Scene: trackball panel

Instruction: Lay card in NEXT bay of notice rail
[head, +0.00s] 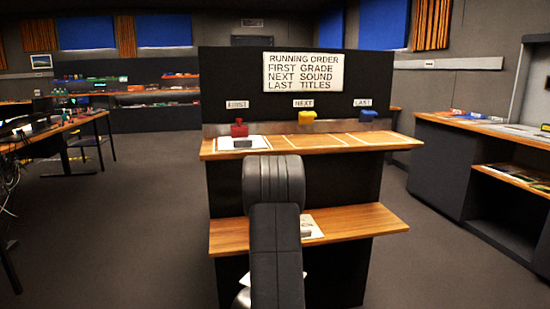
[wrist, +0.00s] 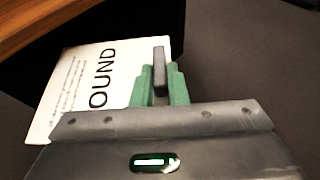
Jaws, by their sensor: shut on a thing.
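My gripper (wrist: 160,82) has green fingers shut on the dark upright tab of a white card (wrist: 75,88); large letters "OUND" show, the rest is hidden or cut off. In the head view my arm hides the gripper. The notice rail (head: 350,142) is a wooden ledge with white-outlined bays. The NEXT label (head: 303,103) is above the middle, with a yellow piece (head: 312,117) under it; the NEXT bay (head: 313,141) looks bare. Another white card (head: 262,142) with a grey block lies in the FIRST bay, by a red piece (head: 239,128).
A sign (head: 303,72) reads FIRST GRADE, NEXT SOUND, LAST TITLES. A blue piece (head: 369,115) is under the LAST label (head: 363,102). A lower wooden shelf (head: 360,222) juts out and bears a white card (head: 313,226). A dark counter (head: 440,170) stands right, with open floor between.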

